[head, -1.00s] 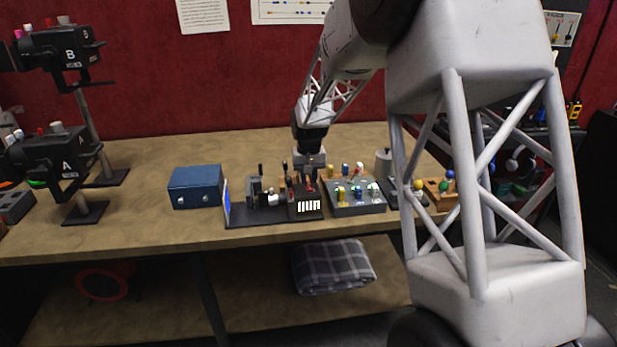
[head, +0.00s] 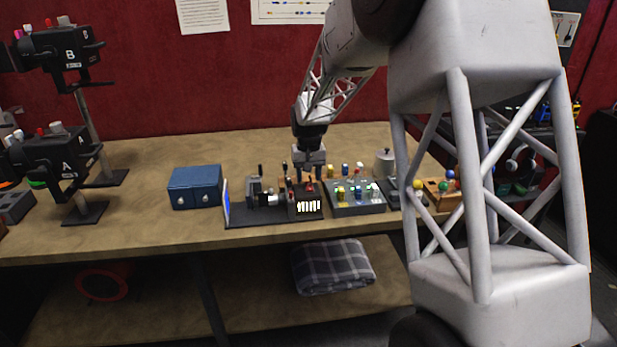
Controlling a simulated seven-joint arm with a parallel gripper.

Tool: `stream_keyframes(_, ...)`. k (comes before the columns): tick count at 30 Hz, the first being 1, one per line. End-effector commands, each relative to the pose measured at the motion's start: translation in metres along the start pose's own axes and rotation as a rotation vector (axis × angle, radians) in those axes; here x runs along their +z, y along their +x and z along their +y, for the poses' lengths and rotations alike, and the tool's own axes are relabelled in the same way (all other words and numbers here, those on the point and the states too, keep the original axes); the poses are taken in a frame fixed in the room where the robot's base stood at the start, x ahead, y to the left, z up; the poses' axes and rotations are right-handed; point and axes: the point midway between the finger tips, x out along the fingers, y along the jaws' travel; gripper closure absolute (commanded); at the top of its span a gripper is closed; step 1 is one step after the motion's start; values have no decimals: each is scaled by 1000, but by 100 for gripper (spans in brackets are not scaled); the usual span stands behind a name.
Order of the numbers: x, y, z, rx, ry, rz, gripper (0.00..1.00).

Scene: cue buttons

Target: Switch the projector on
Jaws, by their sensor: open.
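A small dark projector-like device (head: 264,198) with a pale round lens stands on a black base, facing a small blue-lit screen (head: 226,204) at its left. At the right end of the base is a dark box (head: 309,207) with a bright white striped panel and a red part (head: 310,188) on top. My gripper (head: 309,175) points down above and just behind this box, open and with nothing visible between its fingers. I cannot tell whether the fingers touch the red part.
A grey panel (head: 362,207) with coloured buttons lies close at the right.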

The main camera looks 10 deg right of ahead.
Motion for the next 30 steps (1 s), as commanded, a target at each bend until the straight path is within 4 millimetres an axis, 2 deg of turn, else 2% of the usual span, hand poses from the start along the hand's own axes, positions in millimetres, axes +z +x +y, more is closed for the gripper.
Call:
stream_keyframes(15,0,-60,0,0,0,0,51)
stream_keyframes(21,0,-68,0,0,0,0,51)
stream_keyframes(30,0,-68,0,0,0,0,51)
